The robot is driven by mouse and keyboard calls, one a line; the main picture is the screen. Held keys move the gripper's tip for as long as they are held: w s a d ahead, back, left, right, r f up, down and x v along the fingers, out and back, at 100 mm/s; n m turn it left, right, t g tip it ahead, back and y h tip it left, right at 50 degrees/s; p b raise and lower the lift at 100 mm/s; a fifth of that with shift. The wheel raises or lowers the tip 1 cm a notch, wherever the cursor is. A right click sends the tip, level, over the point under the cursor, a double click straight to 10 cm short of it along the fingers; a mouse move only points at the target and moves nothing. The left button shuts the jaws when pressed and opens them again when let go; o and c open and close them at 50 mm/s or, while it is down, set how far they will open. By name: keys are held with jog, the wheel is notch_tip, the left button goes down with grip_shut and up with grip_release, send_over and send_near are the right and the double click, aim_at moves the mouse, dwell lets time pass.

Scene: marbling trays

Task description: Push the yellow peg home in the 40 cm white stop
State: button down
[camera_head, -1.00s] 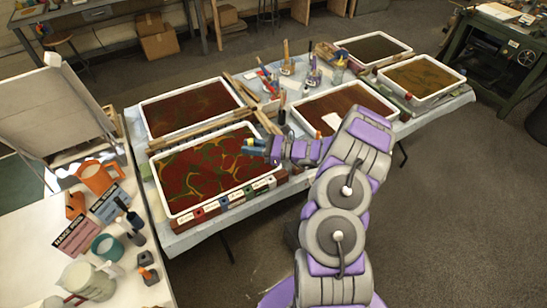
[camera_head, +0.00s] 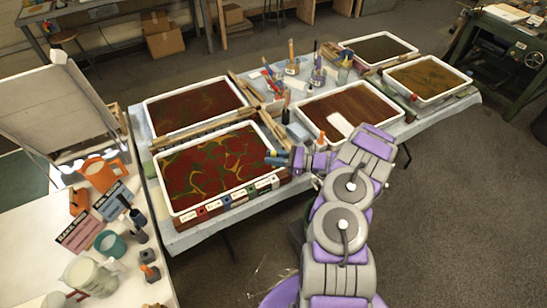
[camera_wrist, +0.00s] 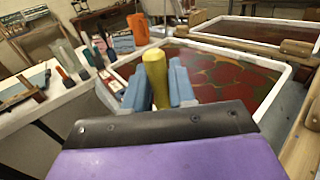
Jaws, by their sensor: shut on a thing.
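The yellow peg (camera_wrist: 155,76) stands upright between the blue fingers of my gripper (camera_wrist: 158,92) in the wrist view. The gripper is shut on it; the fingers hide its lower part. In the head view my gripper (camera_head: 278,157) is at the right end of the front marbling tray (camera_head: 225,200), near its front corner; the peg cannot be made out there. A row of small coloured, labelled blocks (camera_head: 202,211) runs along the tray's front side. Their labels are too small to read, so I cannot tell which is the 40 cm white stop.
Another tray (camera_head: 398,112) with brown liquid lies right of my gripper. Bottles and brushes (camera_head: 290,60) stand behind. Wooden rails (camera_head: 205,131) lie between the trays. A side table at left holds an orange jug (camera_head: 97,173) and signs. The floor in front is open.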

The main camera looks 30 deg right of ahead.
jog(key=b, duration=0.3)
send_over(274, 174)
jog(key=s+a, duration=0.1)
jog(key=s, duration=0.1)
jog(key=shift+w+f, duration=0.2)
jog(key=shift+f, duration=2.7)
jog(key=shift+b, duration=0.35)
jog(key=shift+f+b, duration=1.35)
jog(key=shift+f, duration=0.65)
jog(key=c, duration=0.9)
grip_release()
jog(key=shift+o, duration=0.2)
jog(key=p+v, duration=0.3)
jog(key=v, duration=1.4)
jog(key=shift+s+d, duration=0.15)
jog(key=shift+d, duration=0.05)
